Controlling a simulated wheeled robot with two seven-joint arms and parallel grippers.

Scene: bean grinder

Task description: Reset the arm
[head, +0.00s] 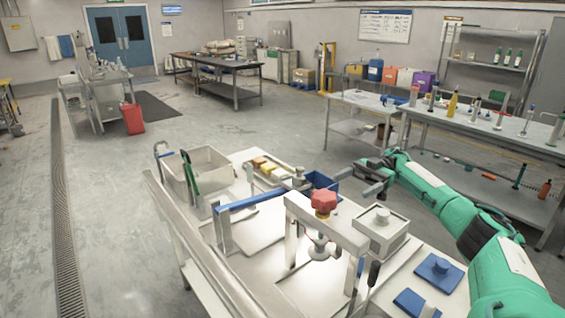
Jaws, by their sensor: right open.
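My right arm is green and comes in from the right edge. Its dark gripper (358,180) is open, pointing left over the far right part of the work table. I see nothing between its fingers. It appears to be near a blue bin (322,186), but I cannot tell the height or gap between them. The table carries a metal frame (327,228) with a red knob (323,201) on top. My left gripper is not in view.
A grey tub (207,172) with a green handle stands at the table's far left. Yellow blocks (264,165) sit in a tray behind the frame. Blue pieces (438,272) lie at the right front. Benches with bottles (452,104) stand behind. Open floor (120,220) lies left.

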